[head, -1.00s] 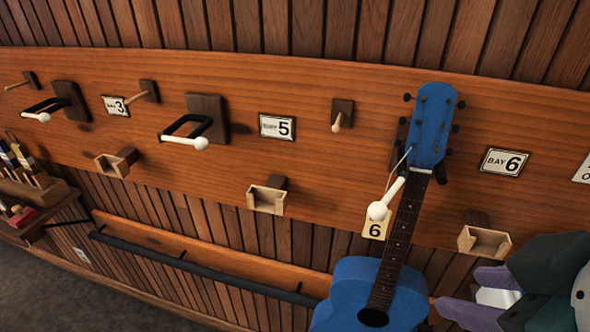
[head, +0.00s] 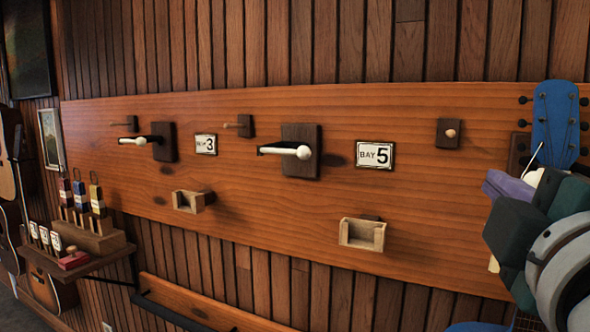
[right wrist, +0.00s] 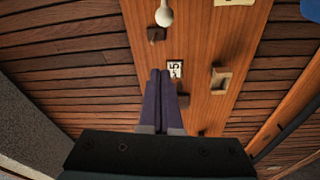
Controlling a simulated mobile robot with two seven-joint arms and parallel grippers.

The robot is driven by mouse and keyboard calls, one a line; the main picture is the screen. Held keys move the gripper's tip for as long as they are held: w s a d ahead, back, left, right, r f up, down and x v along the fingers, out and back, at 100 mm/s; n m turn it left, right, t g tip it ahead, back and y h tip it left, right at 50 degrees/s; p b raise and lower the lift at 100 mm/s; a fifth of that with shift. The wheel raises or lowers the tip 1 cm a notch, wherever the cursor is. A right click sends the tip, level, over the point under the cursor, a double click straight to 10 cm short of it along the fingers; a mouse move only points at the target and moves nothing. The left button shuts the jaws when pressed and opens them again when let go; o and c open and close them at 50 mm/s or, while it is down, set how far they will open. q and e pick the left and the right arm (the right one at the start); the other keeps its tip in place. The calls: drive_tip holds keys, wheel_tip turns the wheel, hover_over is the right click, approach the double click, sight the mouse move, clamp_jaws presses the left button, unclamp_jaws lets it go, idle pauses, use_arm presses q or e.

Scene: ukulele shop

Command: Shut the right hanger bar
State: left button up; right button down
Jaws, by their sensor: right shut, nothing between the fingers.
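The blue ukulele (head: 556,110) hangs at the far right in the head view, its neck largely behind my right arm. The right hanger bar is mostly hidden there; a small white piece (head: 533,177) beside my fingers may be part of it. In the right wrist view a white-knobbed bar (right wrist: 165,15) sticks out at the top, beyond my fingertips. My right gripper (head: 492,185) is shut and empty, its purple fingers pointing left in front of the board; it also shows in the right wrist view (right wrist: 159,75). How far the fingers are from the bar is unclear. My left gripper is not in view.
Two other hangers with white-knobbed bars, by the bay 3 sign (head: 205,144) and the bay 5 sign (head: 375,155), hold nothing. Small wooden boxes (head: 362,233) and pegs (head: 450,133) jut from the board. A shelf with small items (head: 85,250) stands left.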

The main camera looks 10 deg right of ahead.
drive_tip(key=w+d+p, duration=0.3)
drive_tip(key=d, duration=0.2)
drive_tip(key=shift+w+d+f, duration=0.15)
drive_tip(key=shift+w+d, duration=0.15)
drive_tip(key=shift+w, duration=0.05)
idle(0.4)
drive_tip(key=shift+s+d+n+y+p, duration=0.3)
drive_tip(key=shift+s+y+p, duration=0.1)
drive_tip(key=shift+y, duration=0.2)
